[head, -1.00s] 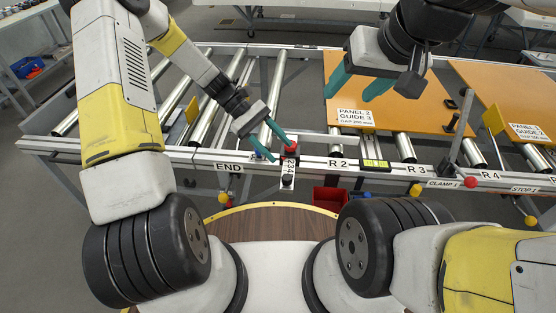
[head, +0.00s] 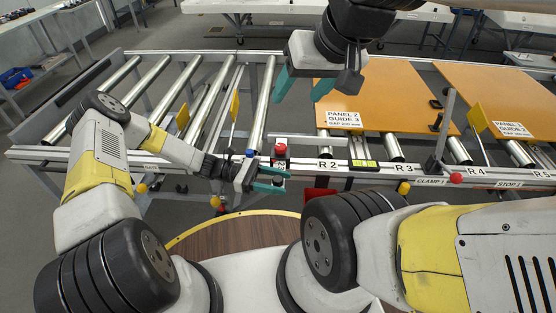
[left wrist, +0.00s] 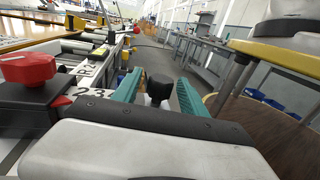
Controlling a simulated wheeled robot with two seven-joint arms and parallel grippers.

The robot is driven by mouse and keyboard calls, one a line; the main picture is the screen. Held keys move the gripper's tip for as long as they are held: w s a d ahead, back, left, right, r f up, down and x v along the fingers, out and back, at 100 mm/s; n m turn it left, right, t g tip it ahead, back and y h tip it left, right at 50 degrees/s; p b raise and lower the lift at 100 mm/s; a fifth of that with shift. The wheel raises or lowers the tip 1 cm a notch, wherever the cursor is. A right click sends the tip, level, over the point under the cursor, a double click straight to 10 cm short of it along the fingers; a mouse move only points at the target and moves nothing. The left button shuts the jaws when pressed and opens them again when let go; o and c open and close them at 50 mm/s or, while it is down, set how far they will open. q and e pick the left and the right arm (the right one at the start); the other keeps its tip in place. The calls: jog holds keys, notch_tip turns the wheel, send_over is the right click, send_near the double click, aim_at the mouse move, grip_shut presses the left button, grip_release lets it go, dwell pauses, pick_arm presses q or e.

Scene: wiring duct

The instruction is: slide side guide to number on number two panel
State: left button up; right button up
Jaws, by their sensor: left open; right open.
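The side guide carriage, with a red knob (head: 280,150), sits on the front rail just left of the R 2 mark. The red knob also shows at the left of the left wrist view (left wrist: 28,68), beside a number strip (left wrist: 90,95). My left gripper (head: 275,180) is open at the front of the carriage, below the red knob. In the left wrist view a black knob (left wrist: 158,87) shows between its teal fingers, without visible clamping. An orange panel (head: 372,90) has a label (head: 345,119) reading PANEL 2, GUIDE 3. My right gripper (head: 303,87) is open near that panel's left edge.
A second orange panel (head: 490,90) lies to the right with its own label. Clamp 1 (head: 438,140) and yellow flags (head: 480,117) stand along the conveyor. A red bin (head: 320,194) is under the rail. Bare rollers (head: 205,100) lie left of the panels.

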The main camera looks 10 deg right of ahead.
pick_arm(q)
jog(key=shift+x, duration=1.35)
grip_shut()
dwell(0.4)
